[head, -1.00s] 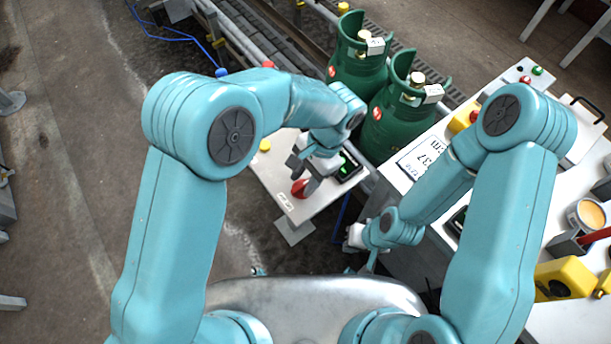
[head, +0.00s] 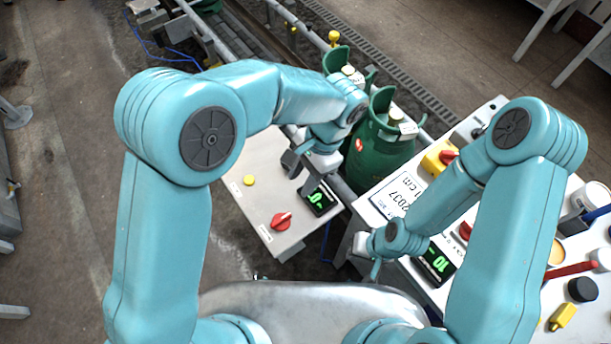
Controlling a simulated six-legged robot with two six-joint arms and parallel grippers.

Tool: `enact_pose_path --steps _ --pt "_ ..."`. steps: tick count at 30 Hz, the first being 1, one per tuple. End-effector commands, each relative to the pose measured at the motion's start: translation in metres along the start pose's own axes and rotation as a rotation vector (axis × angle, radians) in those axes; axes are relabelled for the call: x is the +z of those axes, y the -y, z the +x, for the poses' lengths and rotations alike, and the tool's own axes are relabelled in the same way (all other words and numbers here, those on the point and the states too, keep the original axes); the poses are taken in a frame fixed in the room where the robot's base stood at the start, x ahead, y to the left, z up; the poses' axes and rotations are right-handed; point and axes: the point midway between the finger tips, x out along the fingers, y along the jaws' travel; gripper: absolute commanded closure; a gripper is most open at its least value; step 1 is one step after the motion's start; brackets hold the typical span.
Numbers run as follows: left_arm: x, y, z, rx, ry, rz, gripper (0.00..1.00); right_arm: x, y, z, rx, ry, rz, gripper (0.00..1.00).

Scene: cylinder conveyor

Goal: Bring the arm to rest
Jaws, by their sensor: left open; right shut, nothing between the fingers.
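My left gripper (head: 300,178) hangs above the small grey control panel, its fingers apart and empty. It is up and to the right of the red knob (head: 282,221) and clear of it. A small green-lit display (head: 319,199) lies just right of its fingers. My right gripper (head: 368,262) is low beside the left edge of the white bench; its fingertips are small and partly hidden by its own wrist, and it holds nothing I can see.
Two green gas cylinders (head: 381,150) stand behind the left gripper on the conveyor (head: 262,45). The control panel (head: 252,207) also has a yellow button (head: 249,180). The white bench (head: 521,260) at right carries a yellow tag (head: 562,317), a black cap (head: 582,289) and pots.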

Motion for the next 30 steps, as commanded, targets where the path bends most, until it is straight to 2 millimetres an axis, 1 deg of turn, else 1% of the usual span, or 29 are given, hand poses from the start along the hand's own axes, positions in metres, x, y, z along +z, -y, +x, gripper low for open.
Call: enact_pose_path --steps 1,4,30 --pt "0.0033 0.0004 -0.0054 0.000 0.000 -0.001 0.60 0.0002 0.0018 -0.0046 0.000 0.000 -0.001 1.00" --pt "0.0062 0.0009 -0.0078 0.001 0.000 -0.002 0.60 0.0003 0.0025 -0.0064 0.000 0.000 -0.001 1.00" --pt "0.0099 -0.0002 -0.0066 0.001 -0.001 -0.003 0.60 0.0003 0.0024 -0.0063 0.000 0.000 -0.001 1.00"
